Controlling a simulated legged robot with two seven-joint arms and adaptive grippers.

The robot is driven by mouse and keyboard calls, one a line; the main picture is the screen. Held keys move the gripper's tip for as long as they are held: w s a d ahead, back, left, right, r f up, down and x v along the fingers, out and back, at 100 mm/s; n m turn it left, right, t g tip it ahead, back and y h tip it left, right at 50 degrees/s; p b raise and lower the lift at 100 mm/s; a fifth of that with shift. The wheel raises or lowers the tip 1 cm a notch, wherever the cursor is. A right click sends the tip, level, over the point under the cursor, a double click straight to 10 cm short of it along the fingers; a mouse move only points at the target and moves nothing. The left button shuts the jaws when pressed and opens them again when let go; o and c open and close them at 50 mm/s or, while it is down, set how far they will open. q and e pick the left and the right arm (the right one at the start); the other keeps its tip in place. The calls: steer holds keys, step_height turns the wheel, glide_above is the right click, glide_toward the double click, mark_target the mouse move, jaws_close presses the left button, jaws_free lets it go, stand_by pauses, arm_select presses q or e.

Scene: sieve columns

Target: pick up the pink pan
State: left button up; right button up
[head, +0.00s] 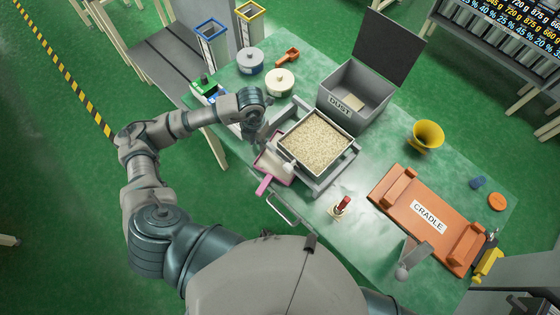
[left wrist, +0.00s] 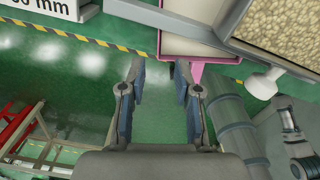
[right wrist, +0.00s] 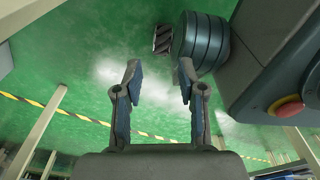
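The pink pan (head: 265,184) sits on the green table at the left side of the sieve frame, its pink handle pointing toward the near edge. Part of it is hidden under the frame and behind my left gripper. Its pink rim and pale inside (left wrist: 187,22) show at the top of the left wrist view. My left gripper (head: 254,135) is just beyond the pan in the head view; its fingers are open and empty in the left wrist view (left wrist: 158,90). My right gripper (right wrist: 155,85) is open and empty over the green floor, outside the head view.
A sieve tray (head: 316,141) full of pale grains rests in the frame beside the pan. The open grey dust bin (head: 340,106) stands behind it. An orange cradle (head: 428,217), a yellow funnel (head: 426,136) and a red-handled brush (head: 341,205) are to the right.

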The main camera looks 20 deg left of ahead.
arm_select(q)
glide_toward(259, 153)
steer(key=shift+s+d+f, duration=0.25)
steer(key=shift+s, duration=0.2)
steer(key=shift+s+d+f, duration=0.2)
steer(key=shift+s+f, duration=0.05)
steer(key=shift+s, duration=0.15)
steer(key=shift+f, duration=0.6)
step_height(259, 153, down, 4)
steer(key=shift+w+d+f, duration=0.1)
steer(key=shift+w+d, duration=0.05)
steer(key=shift+c, duration=0.7)
steer(key=c, duration=0.4)
jaws_close()
arm_select(e)
steer(key=shift+w+a+r, duration=0.15)
steer(key=shift+w+a, duration=0.1)
steer(key=shift+w, duration=0.35)
